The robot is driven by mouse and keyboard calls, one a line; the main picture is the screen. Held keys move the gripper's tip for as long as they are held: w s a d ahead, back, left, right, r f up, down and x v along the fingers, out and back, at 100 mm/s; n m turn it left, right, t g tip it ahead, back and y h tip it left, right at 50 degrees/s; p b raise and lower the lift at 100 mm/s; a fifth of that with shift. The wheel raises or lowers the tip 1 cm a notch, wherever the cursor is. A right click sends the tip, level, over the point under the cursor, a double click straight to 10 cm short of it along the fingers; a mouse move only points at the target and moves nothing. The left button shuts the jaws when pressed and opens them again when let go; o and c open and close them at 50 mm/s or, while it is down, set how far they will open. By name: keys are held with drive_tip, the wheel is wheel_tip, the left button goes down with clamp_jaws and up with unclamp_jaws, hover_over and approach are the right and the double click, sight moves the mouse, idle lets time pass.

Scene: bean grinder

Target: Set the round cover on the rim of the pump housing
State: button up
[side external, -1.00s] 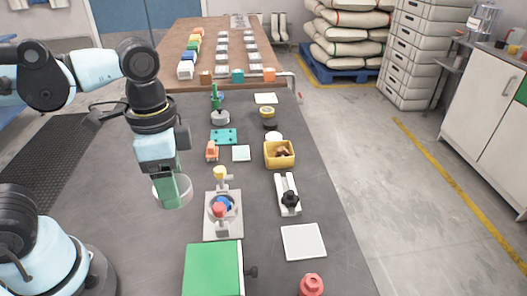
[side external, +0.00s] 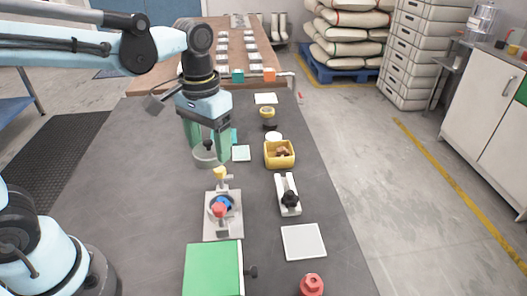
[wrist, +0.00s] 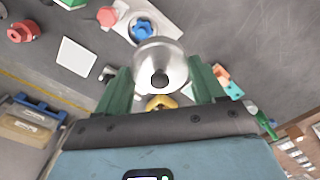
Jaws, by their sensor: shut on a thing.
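My gripper (side external: 209,148) has green fingers and is shut on the round cover (side external: 204,158), a pale grey disc with a dark knob. In the wrist view the cover (wrist: 160,58) sits between the fingers, its dark knob facing the camera. The pump housing (side external: 222,213) is a grey plate with a round recess holding a blue part, and a red knob at its front. It also shows in the wrist view (wrist: 172,22), partly hidden by the cover. My gripper holds the cover behind the housing and slightly left of it, apart from it; its exact height is hard to tell.
A yellow knob (side external: 219,173) stands just behind the housing. A green box (side external: 213,268) is in front of it. A black-knobbed white fixture (side external: 289,196) and a yellow bin (side external: 279,155) are to the right. The table left of the housing is clear.

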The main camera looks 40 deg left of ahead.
sight(216, 160)
drive_tip(key=shift+n, duration=0.3)
drive_tip(key=d+f, duration=0.1)
drive_tip(key=s+d+f, duration=0.1)
drive_tip(key=d, duration=0.1)
drive_tip(key=shift+s+f, duration=0.1)
drive_tip(key=shift+f, duration=3.5)
drive_tip(key=shift+f, duration=0.6)
drive_tip(key=o, duration=1.3)
drive_tip(key=shift+r, duration=0.15)
